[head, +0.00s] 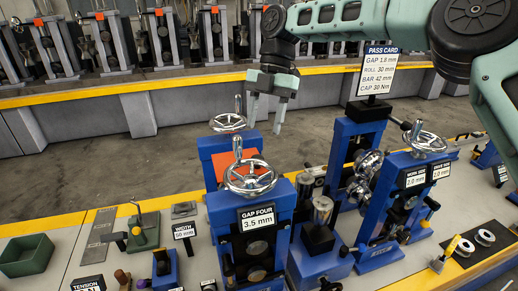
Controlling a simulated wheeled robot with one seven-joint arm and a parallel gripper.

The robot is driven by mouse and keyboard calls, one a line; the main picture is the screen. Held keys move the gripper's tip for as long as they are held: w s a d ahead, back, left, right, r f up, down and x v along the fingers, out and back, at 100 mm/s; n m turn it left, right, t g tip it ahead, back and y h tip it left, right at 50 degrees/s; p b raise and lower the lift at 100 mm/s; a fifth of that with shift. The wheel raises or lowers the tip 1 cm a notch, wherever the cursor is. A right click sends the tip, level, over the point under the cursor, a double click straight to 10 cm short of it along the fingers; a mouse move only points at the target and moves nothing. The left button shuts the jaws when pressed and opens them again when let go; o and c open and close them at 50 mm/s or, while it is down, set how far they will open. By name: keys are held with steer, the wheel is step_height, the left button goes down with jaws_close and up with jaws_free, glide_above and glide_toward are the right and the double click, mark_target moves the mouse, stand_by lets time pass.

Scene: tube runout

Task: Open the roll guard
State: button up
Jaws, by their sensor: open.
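An orange panel (236,165), which looks like the roll guard, sits between the two blue housings of the stand marked GAP FOUR 3.5 mm (258,219). It lies tilted, and the front handwheel (250,179) hides part of it. Whether it is latched cannot be told. My gripper (266,119) hangs from the upper right with its fingers pointing down. Its two pale green fingers are apart with nothing between them. It appears above and behind the stand, near the rear handwheel (228,123), with no clear contact.
A second blue stand (391,202) with chrome rolls and a handwheel stands at right, beside the pass card sign (378,71). A green tray (27,256) and small tools lie on the left bench. Open floor (110,160) separates this bench from the far row of machines.

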mark_target(259, 156)
steer(key=p+x, duration=0.1)
steer(key=x, duration=0.6)
steer(key=shift+s+f, duration=0.1)
steer(key=shift+f, duration=0.15)
steer(key=shift+p, duration=0.3)
jaws_close()
